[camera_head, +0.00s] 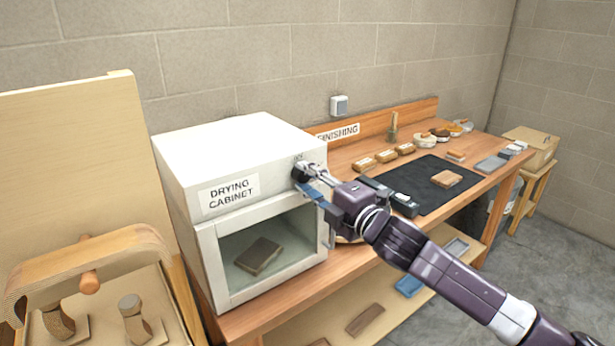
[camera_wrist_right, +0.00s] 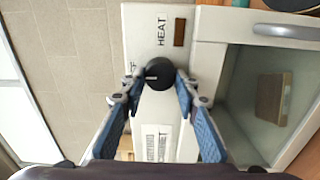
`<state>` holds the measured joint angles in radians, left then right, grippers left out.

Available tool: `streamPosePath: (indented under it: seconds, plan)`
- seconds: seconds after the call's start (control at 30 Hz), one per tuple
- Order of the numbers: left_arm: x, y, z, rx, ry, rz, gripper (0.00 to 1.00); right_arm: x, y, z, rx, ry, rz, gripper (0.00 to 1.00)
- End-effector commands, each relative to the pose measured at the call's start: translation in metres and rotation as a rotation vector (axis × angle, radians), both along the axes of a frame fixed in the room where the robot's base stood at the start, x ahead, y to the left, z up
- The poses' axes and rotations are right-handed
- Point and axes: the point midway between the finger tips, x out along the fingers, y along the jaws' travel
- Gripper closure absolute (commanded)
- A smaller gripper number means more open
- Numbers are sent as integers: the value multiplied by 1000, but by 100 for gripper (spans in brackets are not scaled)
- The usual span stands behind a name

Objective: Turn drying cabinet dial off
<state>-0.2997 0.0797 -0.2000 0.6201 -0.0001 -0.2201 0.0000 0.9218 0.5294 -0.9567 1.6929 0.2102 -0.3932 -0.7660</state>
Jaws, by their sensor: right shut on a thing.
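The white drying cabinet (camera_head: 240,150) stands on the wooden bench, with its glass door closed and a dark block (camera_head: 258,256) inside. Its round black dial (camera_head: 299,171) is at the upper right of the front face. In the right wrist view the dial (camera_wrist_right: 159,74) shows a light pointer mark, with the word HEAT and a small brown window beside it. My right gripper (camera_head: 311,182) is at the dial, its blue-padded fingers on either side of it, shut on it. In the wrist view the fingertips (camera_wrist_right: 158,84) flank the dial. The left gripper is not in view.
The bench to the right holds a black mat (camera_head: 428,184), several small wooden blocks and bowls. A bent wooden form (camera_head: 90,262) stands at the left. The cabinet door handle (camera_head: 330,232) is just below my right gripper.

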Motion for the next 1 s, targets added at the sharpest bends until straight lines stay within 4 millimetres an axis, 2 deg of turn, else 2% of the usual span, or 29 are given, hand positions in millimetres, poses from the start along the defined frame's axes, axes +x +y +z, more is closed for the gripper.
streamPosePath:
  seconds: [0.6,0.63,0.7,0.77,1.0]
  plan:
    - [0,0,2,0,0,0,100,0,0,-2,-33,-20,0,95]
    - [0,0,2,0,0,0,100,0,0,-2,-33,-20,0,68]
    - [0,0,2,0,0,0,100,0,0,-2,-32,-19,0,60]
    - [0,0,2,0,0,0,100,0,0,-2,-32,-19,0,54]
    - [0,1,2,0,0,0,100,0,0,-2,-31,-19,0,54]
